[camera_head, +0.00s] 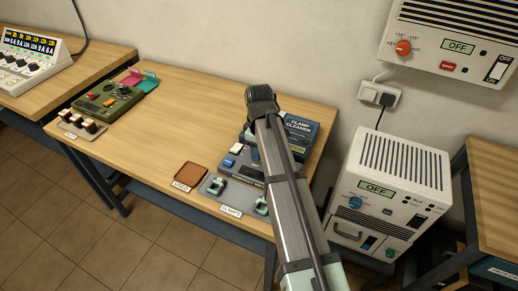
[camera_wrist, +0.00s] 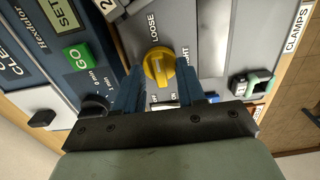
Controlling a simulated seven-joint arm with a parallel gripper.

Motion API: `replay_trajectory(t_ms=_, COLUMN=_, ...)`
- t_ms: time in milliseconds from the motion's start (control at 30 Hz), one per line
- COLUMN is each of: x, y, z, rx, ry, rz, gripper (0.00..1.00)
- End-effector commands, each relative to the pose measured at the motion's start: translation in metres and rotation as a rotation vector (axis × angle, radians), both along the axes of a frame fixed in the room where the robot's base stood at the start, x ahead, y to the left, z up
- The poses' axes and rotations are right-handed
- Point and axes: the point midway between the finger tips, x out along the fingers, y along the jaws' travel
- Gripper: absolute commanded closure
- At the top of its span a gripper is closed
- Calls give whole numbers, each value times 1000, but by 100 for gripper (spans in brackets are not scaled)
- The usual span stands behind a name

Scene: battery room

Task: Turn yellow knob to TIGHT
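The yellow knob (camera_wrist: 158,67) sits on a grey panel (camera_wrist: 208,40) in the wrist view. LOOSE is printed beyond it, and a partly covered word, apparently TIGHT, is to its right. Its raised grip runs nearly up and down in the picture, tilted slightly. I cannot tell which end is the pointer. My gripper (camera_wrist: 161,72) is open, with one blue finger on each side of the knob. Gaps show between the fingers and the knob, and contact is not visible. In the head view my arm hides the knob and the gripper's fingers.
The blue clamp cleaner (camera_head: 302,124) stands close by, its green GO button (camera_wrist: 77,57) and a black knob (camera_wrist: 94,104) left of the yellow knob. A green clamp (camera_wrist: 262,84) lies to the right. A brown USED tray (camera_head: 190,176) is at the table's front. The table's middle is clear.

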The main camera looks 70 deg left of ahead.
Motion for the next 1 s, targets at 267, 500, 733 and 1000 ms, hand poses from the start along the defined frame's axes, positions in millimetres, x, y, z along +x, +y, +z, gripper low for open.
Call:
replay_trajectory(t_ms=267, x=0, y=0, z=0, rx=0, ry=0, rz=0, gripper=84)
replay_trajectory(t_ms=500, x=0, y=0, z=0, rx=0, ry=0, rz=0, gripper=100)
replay_trajectory(t_ms=733, x=0, y=0, z=0, rx=0, ry=0, rz=-4, gripper=100)
replay_trajectory(t_ms=1000, x=0, y=0, z=0, rx=0, ry=0, rz=-82, gripper=100)
